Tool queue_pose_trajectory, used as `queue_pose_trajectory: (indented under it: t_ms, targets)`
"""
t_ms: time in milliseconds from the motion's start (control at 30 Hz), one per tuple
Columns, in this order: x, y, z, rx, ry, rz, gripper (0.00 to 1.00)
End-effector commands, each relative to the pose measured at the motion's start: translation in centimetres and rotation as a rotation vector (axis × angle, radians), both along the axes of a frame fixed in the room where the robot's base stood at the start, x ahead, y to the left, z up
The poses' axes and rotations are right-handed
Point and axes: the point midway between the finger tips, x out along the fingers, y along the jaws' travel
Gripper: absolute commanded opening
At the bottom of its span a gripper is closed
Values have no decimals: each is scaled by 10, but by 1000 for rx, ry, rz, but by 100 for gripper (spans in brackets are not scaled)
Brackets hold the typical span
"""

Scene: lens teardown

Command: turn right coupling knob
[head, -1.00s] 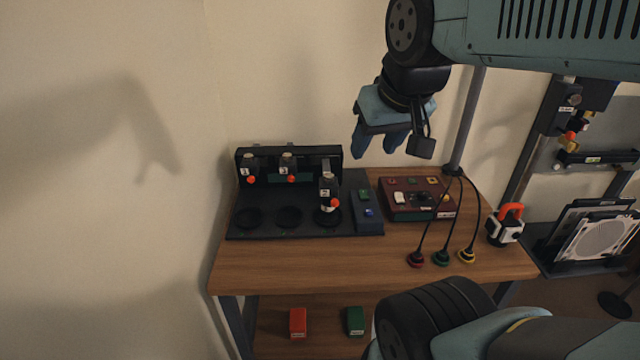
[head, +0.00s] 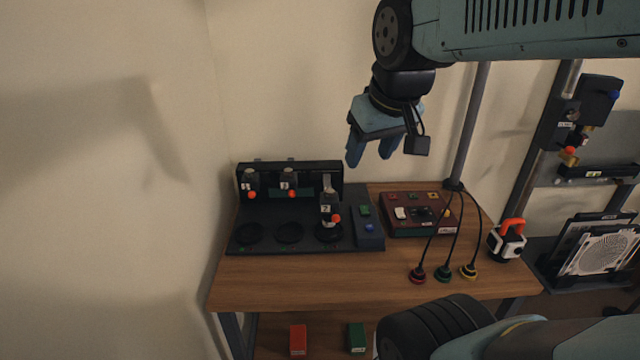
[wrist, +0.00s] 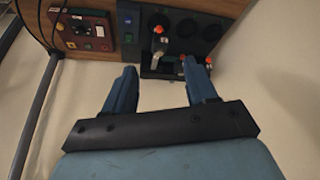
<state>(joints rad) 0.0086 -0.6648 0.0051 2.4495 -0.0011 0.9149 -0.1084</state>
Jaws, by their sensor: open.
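No label in view reads as a coupling knob, so I cannot tell which knob is meant. A black station on the bench carries three numbered grey units with orange knobs: a left knob (head: 252,195), a middle knob (head: 292,194) and a right knob (head: 336,218). The right unit (head: 327,190) sits further forward and lower. More orange shows on a mechanism on the right-hand rack (head: 570,151). My gripper (head: 369,161) is open and empty, pointing down above and behind the bench. In the wrist view, its open fingers (wrist: 160,66) are apart from the station (wrist: 182,42).
A dark red control box (head: 420,226) stands right of the station. Cables hang from a grey pole (head: 465,125) to red, green and yellow plugs. An orange-handled tool (head: 507,238) stands at the bench's right end. The front of the wooden bench (head: 300,280) is clear.

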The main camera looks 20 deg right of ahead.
Motion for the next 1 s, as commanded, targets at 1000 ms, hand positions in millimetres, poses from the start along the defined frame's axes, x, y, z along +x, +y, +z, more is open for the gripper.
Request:
queue_pose_trajectory:
  t_ms: [1000]
  targets:
    - [220,-8,-72,-203,392,859,57]
